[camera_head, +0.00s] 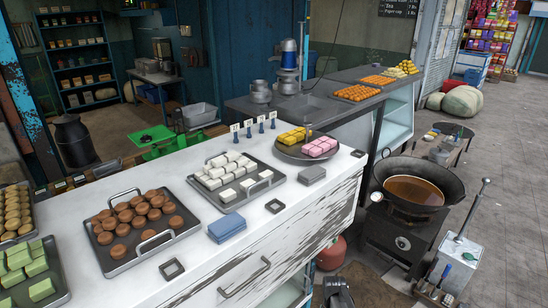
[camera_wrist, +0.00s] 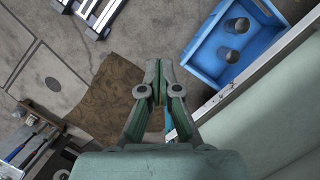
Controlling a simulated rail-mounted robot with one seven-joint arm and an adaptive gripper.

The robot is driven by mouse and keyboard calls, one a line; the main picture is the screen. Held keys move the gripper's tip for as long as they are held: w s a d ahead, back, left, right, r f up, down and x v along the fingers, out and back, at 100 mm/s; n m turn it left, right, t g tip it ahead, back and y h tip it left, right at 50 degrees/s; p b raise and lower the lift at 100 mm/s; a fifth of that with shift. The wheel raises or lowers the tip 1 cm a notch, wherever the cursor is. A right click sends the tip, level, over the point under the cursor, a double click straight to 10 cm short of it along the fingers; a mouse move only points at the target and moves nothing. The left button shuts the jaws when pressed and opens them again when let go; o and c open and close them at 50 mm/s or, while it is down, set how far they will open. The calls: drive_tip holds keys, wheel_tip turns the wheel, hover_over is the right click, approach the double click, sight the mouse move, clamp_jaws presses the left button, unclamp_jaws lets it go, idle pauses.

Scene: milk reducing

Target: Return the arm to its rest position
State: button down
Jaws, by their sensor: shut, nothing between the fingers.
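My gripper (camera_wrist: 159,72) shows in the wrist view, pointing away from the camera over the floor. Its two fingers are together and nothing is held between them. Below it lies a brown patterned mat or board (camera_wrist: 122,90) on the grey floor. In the head view, a dark piece that may be part of my arm shows at the bottom edge, in front of the white counter (camera_head: 240,268). The rest of my arm is out of that view.
The counter carries trays of brown sweets (camera_head: 134,216), white blocks (camera_head: 232,176) and pink and yellow pieces. A wok (camera_head: 418,166) of brown liquid sits on a stove at right. In the wrist view, a blue crate (camera_wrist: 205,62) lies at upper right and tools at lower left.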

drive_tip(key=s+f+g, duration=0.1)
drive_tip(key=s+f, duration=0.2)
drive_tip(key=s, duration=0.7)
drive_tip(key=s+a+f+g+b, duration=0.1)
drive_tip(key=s+f, duration=0.2)
drive_tip(key=s, duration=0.7)
drive_tip(key=s+a+f+g, duration=0.1)
drive_tip(key=s+f, duration=0.2)
drive_tip(key=s, duration=0.7)
drive_tip(key=shift+f+b, duration=0.2)
drive_tip(key=shift+b, duration=0.1)
drive_tip(key=shift+a, duration=0.1)
